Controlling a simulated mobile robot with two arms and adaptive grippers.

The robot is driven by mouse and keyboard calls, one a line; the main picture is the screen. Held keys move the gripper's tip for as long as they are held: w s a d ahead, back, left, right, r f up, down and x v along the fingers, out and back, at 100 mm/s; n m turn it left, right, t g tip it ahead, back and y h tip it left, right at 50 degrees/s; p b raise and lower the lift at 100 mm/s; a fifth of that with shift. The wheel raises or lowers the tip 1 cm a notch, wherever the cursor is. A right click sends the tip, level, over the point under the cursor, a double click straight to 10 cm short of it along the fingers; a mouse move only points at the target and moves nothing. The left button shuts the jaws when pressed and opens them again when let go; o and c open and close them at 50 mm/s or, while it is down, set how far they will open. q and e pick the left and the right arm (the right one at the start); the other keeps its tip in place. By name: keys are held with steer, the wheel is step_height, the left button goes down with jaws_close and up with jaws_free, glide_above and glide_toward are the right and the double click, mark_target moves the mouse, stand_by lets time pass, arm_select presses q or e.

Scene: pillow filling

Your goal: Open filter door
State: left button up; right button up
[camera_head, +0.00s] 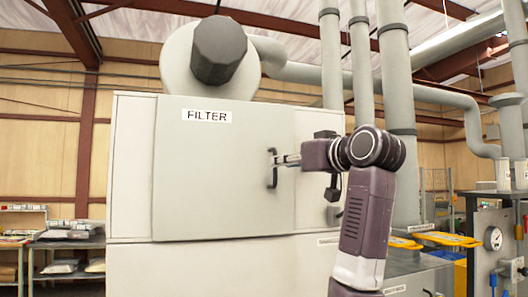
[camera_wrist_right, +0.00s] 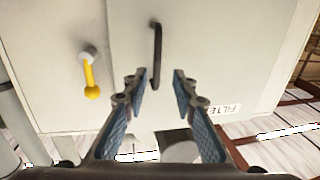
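The filter door (camera_head: 215,195) is a flat pale grey panel marked "FILTER" on the front of the large cabinet, and it looks shut. Its dark vertical handle (camera_head: 273,177) is near the door's right edge. My right gripper (camera_head: 279,160) comes in from the right, with its fingertips at the handle in the head view. In the right wrist view, the fingers (camera_wrist_right: 158,80) are open and the handle (camera_wrist_right: 157,50) stands between and just ahead of them. I cannot tell whether they touch it. My left gripper is in neither view.
A yellow lever (camera_wrist_right: 91,78) on a grey knob is on the cabinet beside the door. Pipes (camera_head: 395,80) rise at the right of the cabinet. Shelves (camera_head: 65,250) stand at the left, and a panel with a gauge (camera_head: 493,238) at the right.

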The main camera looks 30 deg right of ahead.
mark_target(276, 155)
steer(key=w+p, duration=0.1)
steer(key=w+r+p, duration=0.2)
steer(key=p, duration=0.1)
steer(key=shift+w+d, duration=0.3)
steer(key=shift+w, duration=0.1)
steer(key=shift+w+f+p, duration=0.2)
steer(key=shift+w+p, duration=0.15)
steer(key=shift+w, duration=0.7)
steer(key=shift+w+f, duration=0.1)
steer(key=shift+w, duration=0.1)
steer(key=shift+s+d, duration=0.1)
steer(key=shift+s, duration=0.1)
steer(key=shift+c, duration=1.3)
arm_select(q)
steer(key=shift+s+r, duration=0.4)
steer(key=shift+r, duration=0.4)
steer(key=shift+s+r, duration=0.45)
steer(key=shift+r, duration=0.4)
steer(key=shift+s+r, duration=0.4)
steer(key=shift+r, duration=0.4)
arm_select(e)
jaws_close()
